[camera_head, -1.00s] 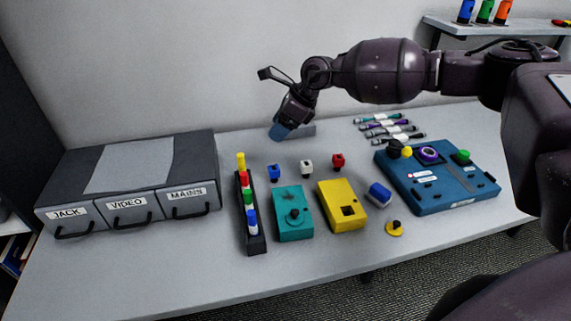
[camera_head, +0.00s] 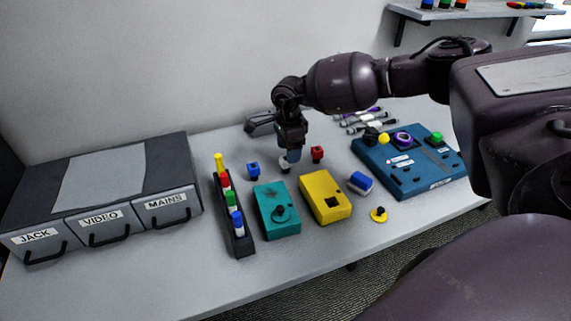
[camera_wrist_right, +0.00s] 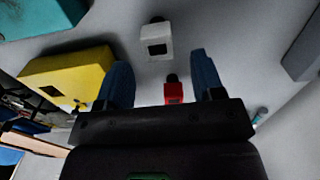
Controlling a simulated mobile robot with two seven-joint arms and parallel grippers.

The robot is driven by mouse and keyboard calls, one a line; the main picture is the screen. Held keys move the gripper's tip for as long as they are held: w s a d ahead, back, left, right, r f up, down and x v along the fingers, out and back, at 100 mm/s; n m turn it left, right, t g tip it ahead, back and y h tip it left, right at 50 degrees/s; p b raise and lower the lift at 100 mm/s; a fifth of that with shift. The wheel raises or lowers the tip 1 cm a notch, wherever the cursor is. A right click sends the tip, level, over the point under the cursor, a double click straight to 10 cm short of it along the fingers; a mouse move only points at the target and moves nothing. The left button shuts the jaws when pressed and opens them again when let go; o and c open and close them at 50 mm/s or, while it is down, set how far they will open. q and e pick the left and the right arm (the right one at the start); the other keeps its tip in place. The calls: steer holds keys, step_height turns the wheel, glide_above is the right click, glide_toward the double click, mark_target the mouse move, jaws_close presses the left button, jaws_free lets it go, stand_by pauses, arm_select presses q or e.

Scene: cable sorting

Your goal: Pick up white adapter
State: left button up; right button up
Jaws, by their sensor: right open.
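The white adapter (camera_wrist_right: 157,41) shows in the right wrist view, a small white block with a dark socket and a dark knob, just beyond my right gripper's fingertips. In the head view the white adapter (camera_head: 285,168) is partly hidden below my right gripper (camera_head: 292,155). My right gripper's two blue fingers (camera_wrist_right: 160,72) are apart, with nothing between their tips. A red adapter (camera_wrist_right: 173,91) shows deeper between the fingers in the wrist view; in the head view it stands just right of the gripper. My left gripper is not in view.
A blue adapter (camera_head: 253,170) stands to the left. A teal box (camera_head: 268,205) and a yellow box (camera_head: 335,205) lie in front. A rack of coloured plugs (camera_head: 240,245), a drawer unit (camera_head: 165,158) and a blue panel (camera_head: 430,185) flank them. The table's front strip is clear.

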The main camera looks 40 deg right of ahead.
mark_target(286, 165)
steer(key=shift+a+f, duration=0.1)
steer(key=shift+f, duration=0.4)
step_height(286, 165, down, 4)
steer(key=shift+a+f, duration=0.1)
steer(key=shift+f, duration=0.05)
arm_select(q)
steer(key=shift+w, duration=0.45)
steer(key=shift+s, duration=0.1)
arm_select(e)
steer(key=shift+c, duration=0.4)
steer(key=c, duration=0.9)
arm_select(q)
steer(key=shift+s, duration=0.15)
arm_select(e)
steer(key=shift+r, duration=0.2)
